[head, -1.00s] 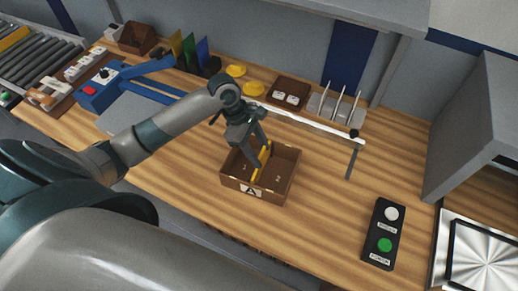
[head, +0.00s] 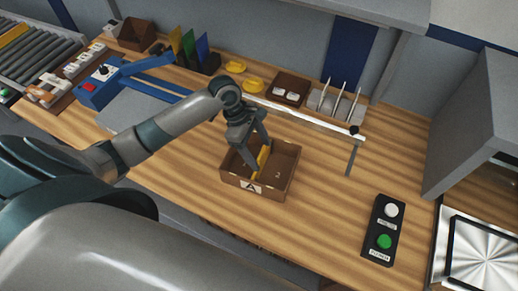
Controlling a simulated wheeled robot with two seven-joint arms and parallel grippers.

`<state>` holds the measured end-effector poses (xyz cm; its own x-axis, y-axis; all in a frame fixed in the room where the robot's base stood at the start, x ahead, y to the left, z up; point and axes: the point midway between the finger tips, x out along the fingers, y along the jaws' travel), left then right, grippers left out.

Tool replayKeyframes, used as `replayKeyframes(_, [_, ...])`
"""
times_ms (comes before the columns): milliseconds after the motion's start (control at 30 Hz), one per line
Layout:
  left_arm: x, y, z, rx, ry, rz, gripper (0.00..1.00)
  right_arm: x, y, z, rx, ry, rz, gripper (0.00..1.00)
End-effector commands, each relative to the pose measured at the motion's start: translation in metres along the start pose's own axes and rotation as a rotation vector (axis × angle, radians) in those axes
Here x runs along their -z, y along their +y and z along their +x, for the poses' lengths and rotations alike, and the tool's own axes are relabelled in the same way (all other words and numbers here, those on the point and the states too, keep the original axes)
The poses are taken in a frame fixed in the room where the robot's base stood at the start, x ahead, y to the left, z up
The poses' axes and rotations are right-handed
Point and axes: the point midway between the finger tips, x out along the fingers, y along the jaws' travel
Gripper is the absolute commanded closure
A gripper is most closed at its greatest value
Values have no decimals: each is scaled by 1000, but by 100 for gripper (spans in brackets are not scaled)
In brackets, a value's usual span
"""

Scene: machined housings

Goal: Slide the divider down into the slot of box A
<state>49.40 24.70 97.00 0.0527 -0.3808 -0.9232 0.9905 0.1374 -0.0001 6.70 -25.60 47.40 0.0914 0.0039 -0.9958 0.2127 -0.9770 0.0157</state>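Box A (head: 283,184) is a brown open box with an "A" label on its front wall, standing on the wooden table. The yellow divider (head: 263,157) is upright inside it, running front to back near the middle. Its lower edge and the slot are hidden, so I cannot tell how deep it sits. My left gripper (head: 261,154) reaches down into the box at the divider. Its two fingers stand apart with yellow showing between them; contact is not clear. The near finger covers part of the divider. My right gripper is not in view.
A rack with yellow, green and blue panels (head: 202,52) stands behind. A metal rail (head: 310,122) runs behind the box. A black box with white and green buttons (head: 384,229) lies at right. The table between is clear.

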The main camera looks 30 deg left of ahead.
Motion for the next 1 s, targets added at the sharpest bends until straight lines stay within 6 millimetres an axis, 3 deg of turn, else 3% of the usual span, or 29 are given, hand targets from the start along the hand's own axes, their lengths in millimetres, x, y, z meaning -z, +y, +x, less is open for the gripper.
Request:
replayKeyframes(367, [0,0,-2,0,0,0,32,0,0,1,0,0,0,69])
replayKeyframes(567, [1,1,-16,-2,1,1,32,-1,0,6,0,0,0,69])
replayKeyframes(767, [1,2,-46,-4,0,2,32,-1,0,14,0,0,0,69])
replayKeyframes(1000, [2,2,-95,-5,2,3,32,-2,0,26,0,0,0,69])
